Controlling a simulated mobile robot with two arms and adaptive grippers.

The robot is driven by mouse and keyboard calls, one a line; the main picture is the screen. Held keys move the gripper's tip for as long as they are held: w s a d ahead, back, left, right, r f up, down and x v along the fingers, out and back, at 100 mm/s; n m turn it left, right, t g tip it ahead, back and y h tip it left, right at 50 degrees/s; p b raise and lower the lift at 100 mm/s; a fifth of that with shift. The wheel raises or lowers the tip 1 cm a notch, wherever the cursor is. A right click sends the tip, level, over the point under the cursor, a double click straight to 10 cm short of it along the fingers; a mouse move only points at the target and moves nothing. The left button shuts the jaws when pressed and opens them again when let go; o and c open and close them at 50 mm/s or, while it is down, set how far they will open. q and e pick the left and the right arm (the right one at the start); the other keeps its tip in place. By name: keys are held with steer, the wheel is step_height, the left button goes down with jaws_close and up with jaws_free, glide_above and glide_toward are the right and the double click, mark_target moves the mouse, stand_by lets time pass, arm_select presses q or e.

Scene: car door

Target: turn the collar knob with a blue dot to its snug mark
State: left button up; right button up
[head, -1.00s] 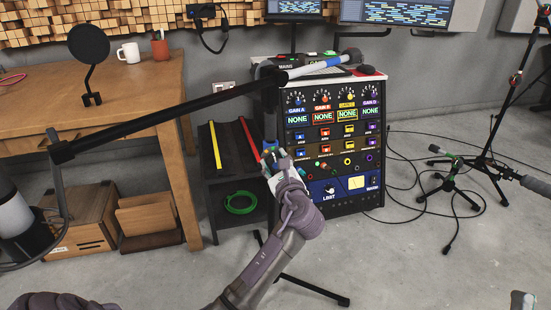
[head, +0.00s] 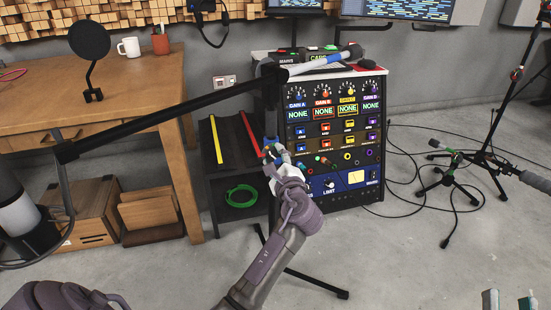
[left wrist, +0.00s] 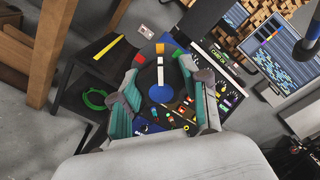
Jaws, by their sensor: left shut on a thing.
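The collar knob (head: 269,143) shows as a small blue patch at the stand pole, left of the rack's front. My left gripper (head: 276,153) is closed around it in the middle of the head view and hides most of it. In the left wrist view, a round blue face (left wrist: 160,94) with a pale bar above it shows between the two teal-padded fingers of my left gripper (left wrist: 158,72). An orange patch (left wrist: 160,48) lies beyond the bar. I cannot read a snug mark. My right gripper (head: 509,302) is partly in view at the bottom right, its fingertips apart and empty.
A dark boom (head: 170,122) crosses in front of the wooden table (head: 100,90). The equipment rack (head: 345,190) stands right behind my left gripper. A low shelf with a green cable coil (head: 241,196) is left of it. Cables and a small stand (head: 455,180) lie right.

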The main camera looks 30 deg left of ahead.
arm_select(q)
steer(key=o, duration=1.1)
steer(key=shift+o, duration=0.2)
steer(key=v, duration=1.2)
